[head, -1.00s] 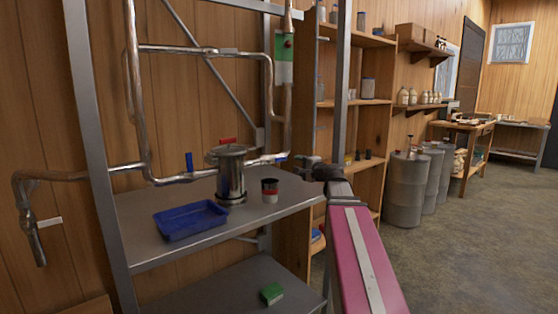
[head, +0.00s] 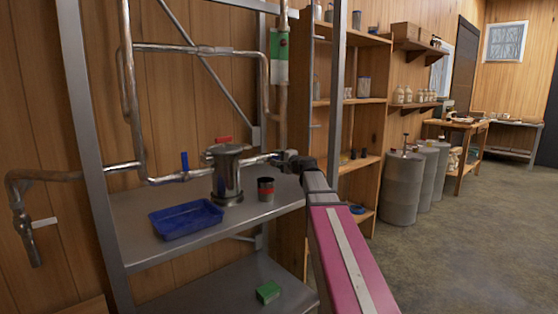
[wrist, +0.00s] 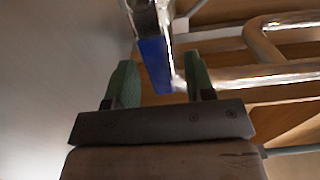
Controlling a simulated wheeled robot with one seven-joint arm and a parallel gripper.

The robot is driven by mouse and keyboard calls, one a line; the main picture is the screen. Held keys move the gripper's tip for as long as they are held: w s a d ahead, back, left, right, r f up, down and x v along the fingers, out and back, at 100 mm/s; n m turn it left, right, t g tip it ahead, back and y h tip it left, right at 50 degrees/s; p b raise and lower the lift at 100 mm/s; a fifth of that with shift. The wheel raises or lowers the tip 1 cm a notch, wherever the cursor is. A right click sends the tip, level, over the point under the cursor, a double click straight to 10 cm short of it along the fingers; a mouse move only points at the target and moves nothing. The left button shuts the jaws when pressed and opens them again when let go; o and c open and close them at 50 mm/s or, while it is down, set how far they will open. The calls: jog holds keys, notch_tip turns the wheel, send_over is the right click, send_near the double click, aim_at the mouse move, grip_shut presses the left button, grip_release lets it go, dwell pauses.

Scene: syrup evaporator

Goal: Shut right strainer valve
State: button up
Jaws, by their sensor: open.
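The right strainer valve's blue handle (wrist: 155,65) shows in the wrist view, hanging from a metal pipe fitting. It lies between the two green fingertips of my gripper (wrist: 161,76), which is open, with a gap to the right finger; I cannot tell if it touches the left one. In the head view my gripper (head: 286,158) is at the pipe right of the metal strainer pot (head: 227,178) and mostly hides that valve. The left valve's blue handle (head: 185,161) stands upright on the pipe left of the pot. A red handle (head: 222,140) shows behind the pot's top.
A blue tray (head: 186,219) and a dark can with a red band (head: 266,192) sit on the metal shelf (head: 150,252). A green block (head: 268,292) lies on the lower shelf. A metal post (head: 337,100) rises close to my arm.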

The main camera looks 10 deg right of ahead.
jog(key=shift+c, duration=0.3)
grip_shut()
jog(key=shift+r, duration=0.1)
jog(key=s+a+r+n, duration=0.3)
jog(key=a+r+n, duration=0.2)
jog(key=n, duration=1.3)
jog(key=shift+s+a+r, duration=0.2)
jog(key=shift+a+r, duration=0.1)
jog(key=shift+r, duration=0.3)
